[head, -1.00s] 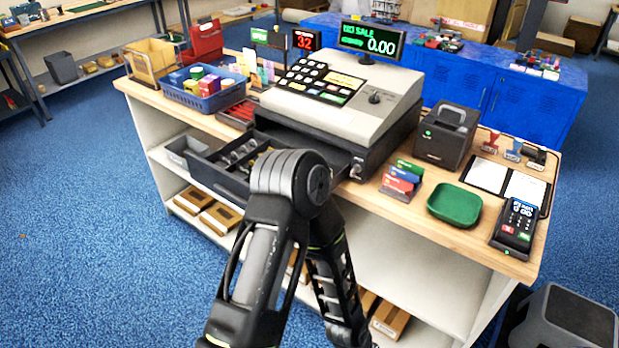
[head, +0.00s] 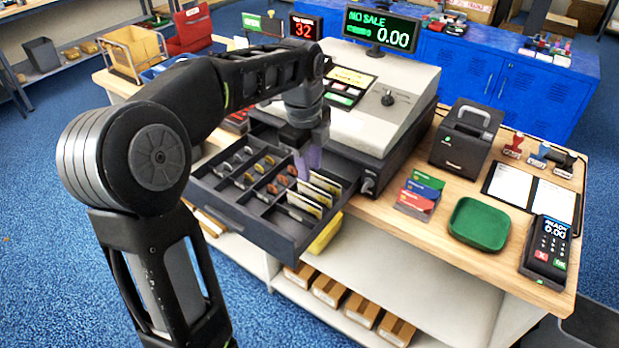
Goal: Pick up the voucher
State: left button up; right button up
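My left arm comes in from the left and reaches over the open cash drawer (head: 262,222). My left gripper (head: 308,158) points down at the drawer's back right part. A pale purple shape shows at its tip; I cannot tell whether it is the fingers or something between them. Several cream and yellow paper slips (head: 318,194) stand in the drawer's right compartments, just below the gripper. I cannot tell which paper is the voucher. My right gripper is out of view.
Coins and dividers fill the drawer's left part. The cash register (head: 385,112) stands behind it. To the right are coloured cards (head: 420,192), a green tray (head: 479,224), a black printer (head: 467,138) and a card terminal (head: 547,250). A yellow object (head: 325,234) shows below the drawer's right edge.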

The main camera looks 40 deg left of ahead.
aim_at(313, 188)
pick_arm(q)
jog(key=shift+d+f, duration=0.2)
jog(key=shift+f, duration=1)
jog(key=shift+f, duration=0.1)
jog(key=shift+d+f+p, duration=0.1)
jog(key=shift+f+p, duration=0.2)
jog(key=shift+p, duration=0.1)
jog(key=f, duration=0.3)
jog(key=f+p, duration=0.1)
jog(key=shift+w+d+f, duration=0.1)
jog(key=shift+w+f, duration=0.1)
jog(key=shift+w, duration=0.15)
jog(key=shift+c, duration=0.5)
grip_shut()
